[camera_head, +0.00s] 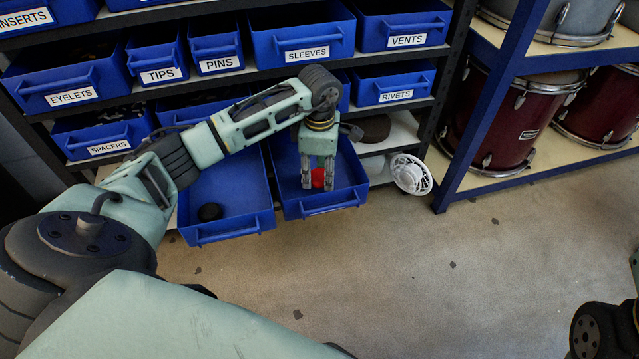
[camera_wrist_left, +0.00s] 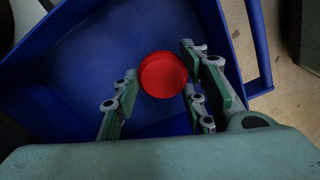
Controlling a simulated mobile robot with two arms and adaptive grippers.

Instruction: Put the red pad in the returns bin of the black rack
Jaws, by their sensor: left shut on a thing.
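The red pad (camera_head: 318,177) is a small round piece held between the fingers of my left gripper (camera_head: 318,185). It also shows in the left wrist view (camera_wrist_left: 163,75), with a finger on each side. The gripper points down over the right one of two pulled-out blue bins (camera_head: 330,201) in the lowest row of the black rack (camera_head: 431,117). In the wrist view the blue bin floor lies below the pad. How high the pad is above that floor is hard to tell. No label is readable on this bin. My right gripper is not in view.
Labelled blue bins, such as RIVETS (camera_head: 408,84), fill the rows above. A white fan-like object (camera_head: 410,174) sits right of the bins. Drums stand on a blue rack (camera_head: 508,88). The floor in front is mostly clear.

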